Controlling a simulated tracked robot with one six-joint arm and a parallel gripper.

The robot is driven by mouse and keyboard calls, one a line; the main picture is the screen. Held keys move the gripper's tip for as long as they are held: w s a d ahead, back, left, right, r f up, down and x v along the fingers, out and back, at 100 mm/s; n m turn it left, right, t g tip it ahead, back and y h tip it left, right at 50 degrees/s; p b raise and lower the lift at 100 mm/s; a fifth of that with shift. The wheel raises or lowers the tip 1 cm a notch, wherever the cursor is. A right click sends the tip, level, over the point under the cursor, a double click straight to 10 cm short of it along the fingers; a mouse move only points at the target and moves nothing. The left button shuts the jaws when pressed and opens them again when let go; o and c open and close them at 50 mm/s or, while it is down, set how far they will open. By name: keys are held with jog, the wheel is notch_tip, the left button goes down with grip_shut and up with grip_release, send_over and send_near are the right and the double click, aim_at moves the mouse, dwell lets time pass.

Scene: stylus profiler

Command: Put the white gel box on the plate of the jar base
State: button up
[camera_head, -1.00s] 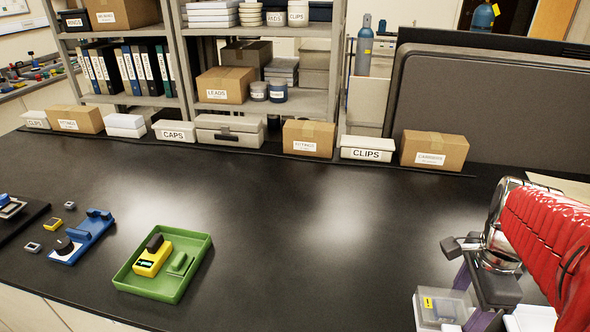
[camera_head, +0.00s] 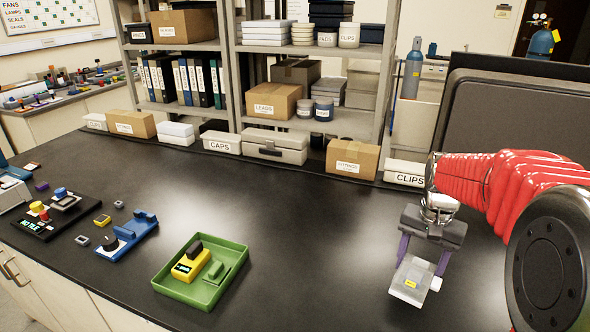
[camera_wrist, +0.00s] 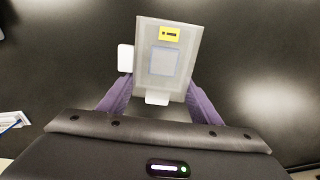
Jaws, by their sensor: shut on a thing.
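A pale, translucent box with a yellow label, which looks like the white gel box (camera_head: 411,272), is between the purple fingers of my gripper (camera_head: 420,254). The gripper is shut on it, in the right part of the head view. In the wrist view the box (camera_wrist: 165,85) extends beyond the fingertips (camera_wrist: 160,98), slightly tilted, with white tabs at its side and near edge. The box is held over the dark bench; its exact height is unclear. I cannot identify the jar base or its plate for certain in these frames.
A green tray (camera_head: 160,284) holding a yellow device (camera_head: 191,264) is left of my gripper on the bench (camera_head: 310,225). A blue device (camera_head: 125,238) and a black panel with coloured knobs (camera_head: 68,216) lie further left. Boxes line the back edge. The bench between tray and gripper is clear.

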jog(key=w+a+f+n, duration=0.1)
jog(key=w+a+n, duration=0.1)
jog(key=a, duration=0.1)
jog(key=w+a+f+n, duration=0.1)
jog(key=w+a+n, duration=0.1)
jog(key=w+a, duration=0.1)
jog(key=w+a+f+n, duration=0.1)
jog(key=w+a+n, duration=0.1)
jog(key=w+a, duration=0.1)
jog(key=shift+a, duration=0.2)
jog(key=shift+s, duration=0.15)
